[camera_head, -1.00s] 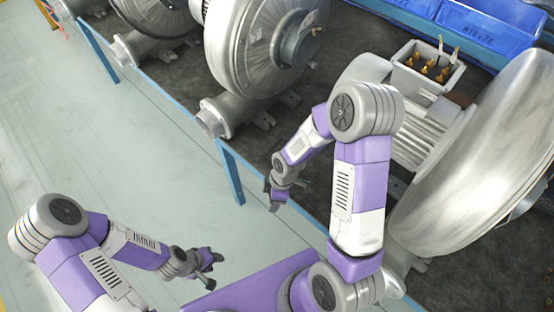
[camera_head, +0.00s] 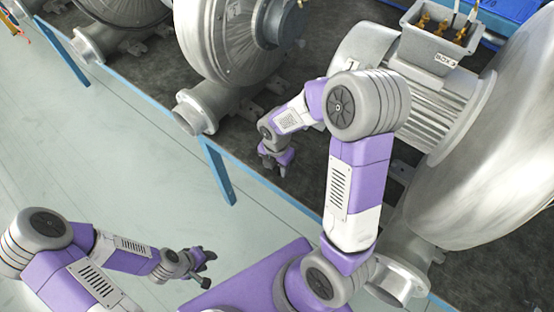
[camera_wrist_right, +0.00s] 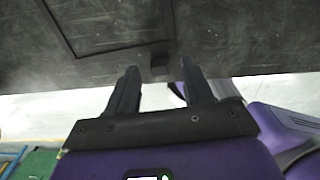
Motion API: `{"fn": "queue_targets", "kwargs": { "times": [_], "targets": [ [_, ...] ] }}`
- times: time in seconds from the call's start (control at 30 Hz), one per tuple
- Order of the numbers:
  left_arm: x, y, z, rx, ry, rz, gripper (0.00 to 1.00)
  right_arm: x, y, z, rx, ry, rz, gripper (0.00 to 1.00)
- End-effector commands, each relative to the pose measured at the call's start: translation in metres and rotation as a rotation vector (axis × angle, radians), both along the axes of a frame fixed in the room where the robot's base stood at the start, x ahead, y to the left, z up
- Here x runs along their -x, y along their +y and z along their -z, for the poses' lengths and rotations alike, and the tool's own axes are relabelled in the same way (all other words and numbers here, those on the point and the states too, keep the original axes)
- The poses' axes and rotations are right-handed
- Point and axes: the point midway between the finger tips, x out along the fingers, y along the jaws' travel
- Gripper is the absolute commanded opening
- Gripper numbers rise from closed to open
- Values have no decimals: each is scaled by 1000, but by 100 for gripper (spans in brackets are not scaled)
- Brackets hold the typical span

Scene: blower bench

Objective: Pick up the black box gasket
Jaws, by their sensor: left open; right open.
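In the right wrist view a thin black rectangular outline, which looks like the black box gasket (camera_wrist_right: 120,48), lies flat on the dark bench top. A small dark tab (camera_wrist_right: 159,64) shows near its lower right corner, between my right fingertips in the picture. My right gripper (camera_wrist_right: 159,70) is open and empty; how far it is from the tab I cannot tell. In the head view my right gripper (camera_head: 276,162) points down at the bench's front edge; I cannot make out the gasket there. My left gripper (camera_head: 203,262) is open and empty, over the floor.
A motor with an open terminal box (camera_head: 440,38) and a large blower housing (camera_head: 490,150) stand at the right. Another blower (camera_head: 225,45) stands left of my right gripper. The bench has a blue edge and leg (camera_head: 218,172). Blue bins are at the back.

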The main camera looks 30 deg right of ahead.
Motion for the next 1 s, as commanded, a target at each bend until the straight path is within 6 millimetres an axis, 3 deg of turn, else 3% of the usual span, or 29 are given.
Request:
{"fn": "queue_targets", "kwargs": {
  "times": [0.1,0.33,0.67,1.0],
  "targets": [
    [0,0,4,0,0,0,43,0,0,9,0,-1,0,51],
    [0,0,3,0,0,0,43,0,0,9,-1,-2,0,50],
    [0,0,3,0,0,0,43,0,0,9,0,-1,1,0],
    [0,0,0,0,0,0,43,0,0,2,-1,-3,2,0]
  ]
}}
